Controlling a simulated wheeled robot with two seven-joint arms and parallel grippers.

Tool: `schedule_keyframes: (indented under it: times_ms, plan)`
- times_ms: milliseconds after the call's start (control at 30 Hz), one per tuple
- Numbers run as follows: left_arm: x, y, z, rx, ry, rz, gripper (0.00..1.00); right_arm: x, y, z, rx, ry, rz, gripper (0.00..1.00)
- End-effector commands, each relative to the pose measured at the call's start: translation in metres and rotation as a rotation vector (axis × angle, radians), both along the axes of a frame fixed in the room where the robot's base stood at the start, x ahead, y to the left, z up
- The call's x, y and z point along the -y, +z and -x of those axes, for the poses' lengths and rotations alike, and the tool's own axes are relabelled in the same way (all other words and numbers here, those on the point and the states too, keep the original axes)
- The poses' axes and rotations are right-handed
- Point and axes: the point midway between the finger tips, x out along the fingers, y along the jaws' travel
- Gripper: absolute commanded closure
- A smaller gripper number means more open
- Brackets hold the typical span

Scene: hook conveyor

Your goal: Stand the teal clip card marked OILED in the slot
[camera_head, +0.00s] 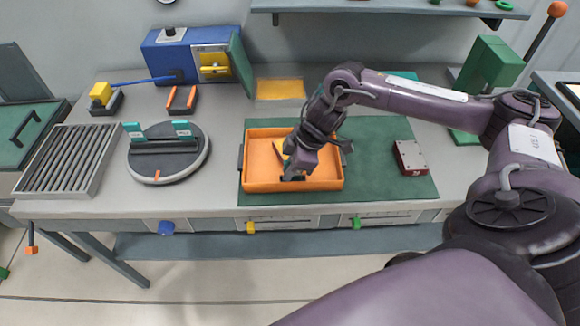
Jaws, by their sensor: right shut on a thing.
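Two teal clip pieces, one at the left (133,131) and one at the right (182,128), stand on a dark slotted bar (165,147) on a round grey turntable (148,166). Any marking on them is too small to read, so I cannot tell which is OILED. My right gripper (292,176) points down inside an orange tray (262,186). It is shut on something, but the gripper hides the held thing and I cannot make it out. My left gripper is not in view.
The tray sits on a green mat (390,188), with a dark red block (410,157) to its right. A slatted metal rack (65,160) lies left of the turntable. A blue machine (175,55) with a green door stands behind. My right arm crosses the bench's right side.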

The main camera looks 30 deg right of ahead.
Motion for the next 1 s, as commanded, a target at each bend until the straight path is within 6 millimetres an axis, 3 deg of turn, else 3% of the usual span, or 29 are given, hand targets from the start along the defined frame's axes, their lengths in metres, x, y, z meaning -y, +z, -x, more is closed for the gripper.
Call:
schedule_keyframes:
  times_ms: [233, 267, 467, 800, 1000]
  plan:
    - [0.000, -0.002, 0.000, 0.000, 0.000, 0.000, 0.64, 0.000, -0.004, 0.000, 0.000, 0.000, 0.000, 1.00]
    - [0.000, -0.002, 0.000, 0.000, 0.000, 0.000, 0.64, 0.000, -0.004, 0.000, 0.000, 0.000, 0.000, 0.87]
    - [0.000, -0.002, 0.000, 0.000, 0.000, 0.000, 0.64, 0.000, -0.004, 0.001, -0.002, 0.001, -0.001, 0.63]
    - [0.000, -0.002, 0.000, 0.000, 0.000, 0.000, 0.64, 0.000, -0.003, 0.001, -0.001, 0.000, 0.000, 0.63]
    - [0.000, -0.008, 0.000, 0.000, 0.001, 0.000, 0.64, 0.009, 0.020, 0.005, 0.003, 0.001, 0.002, 0.63]
